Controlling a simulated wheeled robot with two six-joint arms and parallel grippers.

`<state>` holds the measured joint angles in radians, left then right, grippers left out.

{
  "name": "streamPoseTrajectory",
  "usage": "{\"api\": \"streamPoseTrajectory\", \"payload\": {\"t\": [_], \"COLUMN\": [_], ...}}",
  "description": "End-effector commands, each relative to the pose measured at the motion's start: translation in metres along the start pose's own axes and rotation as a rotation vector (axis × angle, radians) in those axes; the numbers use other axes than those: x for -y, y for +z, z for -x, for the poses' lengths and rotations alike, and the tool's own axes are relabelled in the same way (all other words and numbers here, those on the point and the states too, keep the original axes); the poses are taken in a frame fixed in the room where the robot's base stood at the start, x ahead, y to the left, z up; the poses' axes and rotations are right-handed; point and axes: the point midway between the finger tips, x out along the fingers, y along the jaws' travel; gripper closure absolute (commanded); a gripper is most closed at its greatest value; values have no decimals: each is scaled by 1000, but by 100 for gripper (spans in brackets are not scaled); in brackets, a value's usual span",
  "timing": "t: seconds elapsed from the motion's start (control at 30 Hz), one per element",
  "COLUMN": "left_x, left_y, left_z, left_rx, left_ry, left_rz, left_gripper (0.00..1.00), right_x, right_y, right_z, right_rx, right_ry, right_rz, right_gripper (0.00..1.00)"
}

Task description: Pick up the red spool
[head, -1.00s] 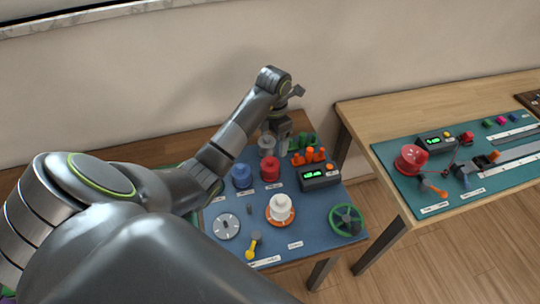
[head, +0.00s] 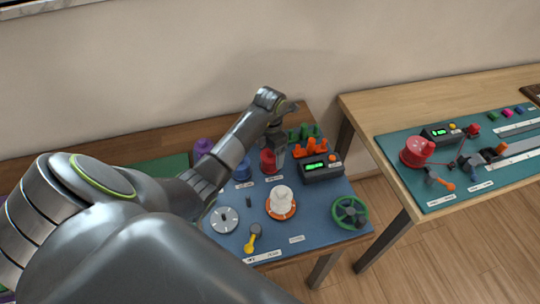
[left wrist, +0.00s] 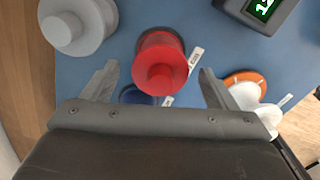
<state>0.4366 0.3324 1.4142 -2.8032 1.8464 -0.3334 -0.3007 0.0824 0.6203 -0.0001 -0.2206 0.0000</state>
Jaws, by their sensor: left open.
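The red spool (head: 267,164) stands upright on the blue mat (head: 322,231) of the nearer table. My left gripper (head: 279,157) is at its far right side in the head view and covers part of it. In the left wrist view the red spool (left wrist: 161,62) is seen from above, between and a little beyond the two spread fingertips of my left gripper (left wrist: 156,78). The jaws are open and empty. I cannot tell whether a finger touches the spool. My right gripper is not in view.
A grey spool (left wrist: 75,22) and a blue spool (head: 236,167) stand close to the red one. A second table (head: 365,105) stands at right.

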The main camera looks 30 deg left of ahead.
Motion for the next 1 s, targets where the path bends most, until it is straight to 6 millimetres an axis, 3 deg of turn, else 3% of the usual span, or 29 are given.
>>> {"api": "streamPoseTrajectory", "payload": {"t": [0.27,0.6,0.87,1.0], "left_x": [0,0,0,-1], "left_y": [0,0,0,2], "left_z": [-4,-4,-2,12], "left_rx": [0,0,2,5], "left_ry": [1,1,2,5], "left_rz": [-1,-1,-1,-2], "left_gripper": [20,65,66,66], "right_x": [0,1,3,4], "right_y": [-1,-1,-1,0], "right_z": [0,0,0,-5], "right_rx": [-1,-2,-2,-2], "right_ry": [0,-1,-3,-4], "right_rz": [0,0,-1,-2], "right_gripper": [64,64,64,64]}}
